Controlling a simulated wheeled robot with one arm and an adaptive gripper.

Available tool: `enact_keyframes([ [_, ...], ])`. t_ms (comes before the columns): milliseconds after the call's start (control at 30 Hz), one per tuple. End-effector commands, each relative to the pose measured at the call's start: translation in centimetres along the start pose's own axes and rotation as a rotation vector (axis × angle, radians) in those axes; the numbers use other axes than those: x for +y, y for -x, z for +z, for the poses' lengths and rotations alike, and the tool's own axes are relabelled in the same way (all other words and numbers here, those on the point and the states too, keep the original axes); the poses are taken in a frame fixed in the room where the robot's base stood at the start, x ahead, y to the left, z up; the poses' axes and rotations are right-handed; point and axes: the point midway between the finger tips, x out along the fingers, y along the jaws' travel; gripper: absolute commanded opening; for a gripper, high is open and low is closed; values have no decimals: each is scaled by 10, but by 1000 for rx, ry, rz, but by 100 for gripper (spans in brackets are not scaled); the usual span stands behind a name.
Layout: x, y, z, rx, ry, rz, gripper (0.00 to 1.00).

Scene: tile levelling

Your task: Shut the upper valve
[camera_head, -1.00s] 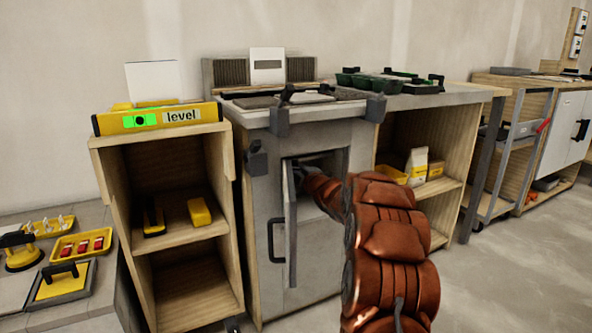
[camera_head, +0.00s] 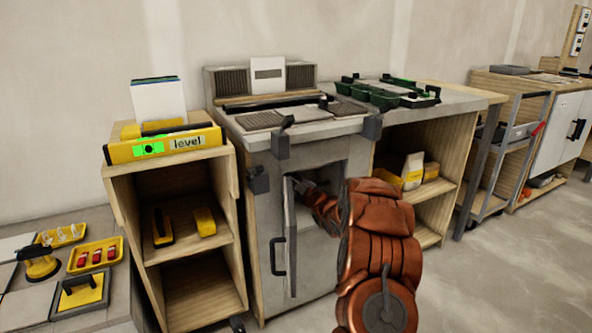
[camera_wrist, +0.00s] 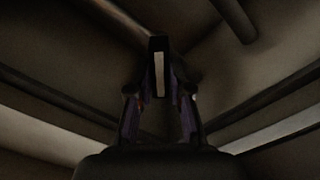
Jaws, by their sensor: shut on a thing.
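The grey cabinet (camera_head: 262,215) stands in the middle of the head view with its door (camera_head: 291,240) swung open. My copper-coloured arm reaches into the opening, and the gripper end is hidden inside in that view. In the dark wrist view my gripper (camera_wrist: 160,92) is shut on a dark upright handle with a pale strip (camera_wrist: 159,74), apparently a valve lever. Pipes (camera_wrist: 235,18) run above and to the sides of it. I cannot tell from these frames whether this is the upper valve, or which way it is turned.
The open door and cabinet opening edges lie close to my arm. A wooden shelf (camera_head: 120,190) with a yellow level (camera_head: 165,146) stands left. An open wooden bay (camera_head: 448,200) is right. Trays (camera_head: 85,255) sit on the low surface at far left. The floor at right is clear.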

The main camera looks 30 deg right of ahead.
Motion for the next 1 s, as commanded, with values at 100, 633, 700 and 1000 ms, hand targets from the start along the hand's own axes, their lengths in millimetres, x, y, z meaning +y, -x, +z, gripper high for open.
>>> enact_keyframes([
  [100, 4, 0, -4, -5, -108, -4, 0],
  [633, 0, 0, -1, -5, -559, -3, 0],
  [700, 0, 0, -1, -4, -601, -2, 0],
  [1000, 0, 0, -1, 0, -712, -1, 0],
])
